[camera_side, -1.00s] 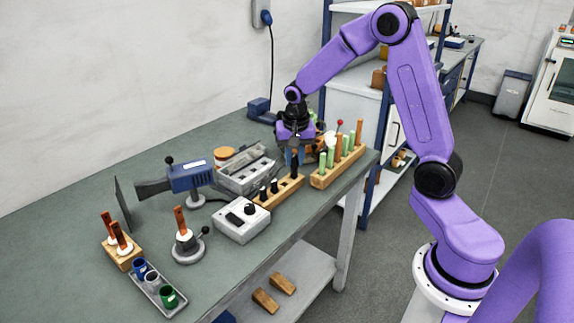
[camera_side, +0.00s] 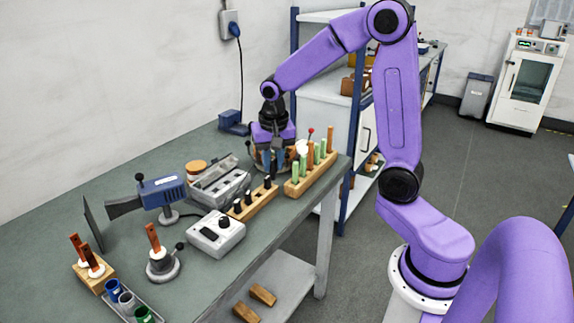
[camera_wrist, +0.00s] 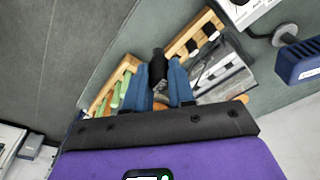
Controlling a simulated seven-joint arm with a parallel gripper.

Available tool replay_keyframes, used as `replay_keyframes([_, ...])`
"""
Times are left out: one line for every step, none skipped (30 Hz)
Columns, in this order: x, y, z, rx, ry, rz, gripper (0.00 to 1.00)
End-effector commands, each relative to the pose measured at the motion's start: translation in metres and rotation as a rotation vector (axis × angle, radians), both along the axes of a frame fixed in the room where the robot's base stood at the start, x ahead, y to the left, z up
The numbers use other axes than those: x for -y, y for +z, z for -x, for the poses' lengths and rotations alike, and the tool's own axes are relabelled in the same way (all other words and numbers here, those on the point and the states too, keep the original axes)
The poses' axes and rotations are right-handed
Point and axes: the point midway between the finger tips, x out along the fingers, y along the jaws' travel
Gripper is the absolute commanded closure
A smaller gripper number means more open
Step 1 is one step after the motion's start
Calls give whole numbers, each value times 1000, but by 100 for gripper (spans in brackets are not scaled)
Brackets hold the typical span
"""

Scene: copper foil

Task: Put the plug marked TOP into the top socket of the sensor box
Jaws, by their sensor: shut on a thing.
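My gripper (camera_side: 272,170) is shut on a black plug (camera_wrist: 158,68), which stands between its blue fingers in the wrist view. The gripper is at the far end of a wooden rack (camera_side: 258,205). Several black-topped plugs (camera_side: 248,199) show along this rack, and two of them also show in the wrist view (camera_wrist: 213,33). No TOP marking can be read. A blue box with a dark horn (camera_side: 165,190) stands on a round foot, and a grey box with a black knob (camera_side: 217,232) is nearer. I cannot tell which is the sensor box, and no sockets are discernible.
A wooden rack of green and brown rods (camera_side: 300,188) is close on the gripper's right. A grey compartment tray (camera_side: 220,185) lies to its left. Rods in a block (camera_side: 93,272), a round stand (camera_side: 163,268) and coloured cups (camera_side: 125,300) are at the near left.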

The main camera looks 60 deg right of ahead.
Motion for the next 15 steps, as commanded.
replay_keyframes([-3, -1, -17, -2, 28, 0, 100])
replay_keyframes([-5, -2, -27, -3, 46, -1, 100])
replay_keyframes([-7, -2, -39, -3, 71, -1, 100])
replay_keyframes([-9, -3, -48, -3, 90, -1, 100])
replay_keyframes([-10, -4, -57, -4, 108, -2, 100])
replay_keyframes([-13, -5, -69, -4, 133, -2, 100])
replay_keyframes([-14, -6, -78, -4, 152, -3, 100])
replay_keyframes([-16, -8, -87, -2, 169, -3, 100])
replay_keyframes([-18, -10, -98, -3, 194, -3, 100])
replay_keyframes([-20, -12, -106, -4, 214, -4, 100])
replay_keyframes([-21, -14, -114, -4, 232, -3, 100])
replay_keyframes([-23, -16, -125, -2, 257, -4, 100])
replay_keyframes([-25, -19, -133, -1, 274, -5, 100])
replay_keyframes([-26, -21, -140, -1, 291, -5, 100])
replay_keyframes([-27, -24, -148, -2, 313, -6, 100])
